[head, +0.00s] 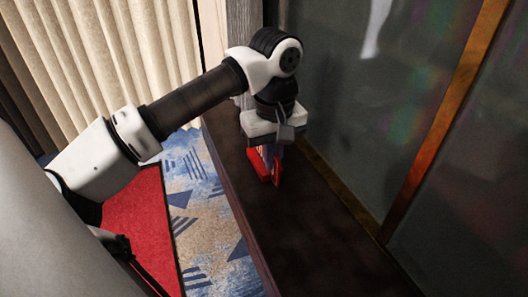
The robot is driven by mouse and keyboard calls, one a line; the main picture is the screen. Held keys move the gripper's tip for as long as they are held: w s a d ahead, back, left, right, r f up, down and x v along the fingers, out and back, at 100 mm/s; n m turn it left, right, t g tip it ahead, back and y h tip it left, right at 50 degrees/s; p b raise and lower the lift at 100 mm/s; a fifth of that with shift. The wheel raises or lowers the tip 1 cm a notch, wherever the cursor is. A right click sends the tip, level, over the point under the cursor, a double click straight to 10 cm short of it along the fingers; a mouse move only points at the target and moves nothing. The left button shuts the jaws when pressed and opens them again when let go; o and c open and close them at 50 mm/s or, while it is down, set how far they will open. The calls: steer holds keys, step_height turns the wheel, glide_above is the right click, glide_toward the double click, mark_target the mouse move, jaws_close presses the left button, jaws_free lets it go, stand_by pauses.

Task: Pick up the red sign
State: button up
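The red sign (262,166) stands on the dark ledge (300,235), directly below my gripper (270,146). It looks like a small folded piece with two slanting red faces. My gripper points down, with its fingers at the upper part of the sign. The white gripper body hides the sign's top. The fingers are small and partly hidden, so I cannot tell whether they are open or closed on the sign.
A dark glossy panel wall (400,90) with brown frame strips rises along the right of the ledge. Pleated beige curtains (120,50) hang at the back left. A patterned blue carpet (200,215) and a red carpet (140,220) lie below. The near part of the ledge is clear.

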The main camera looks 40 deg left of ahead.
jaws_close()
step_height(320, 180, up, 20)
steer(key=p, duration=1.3)
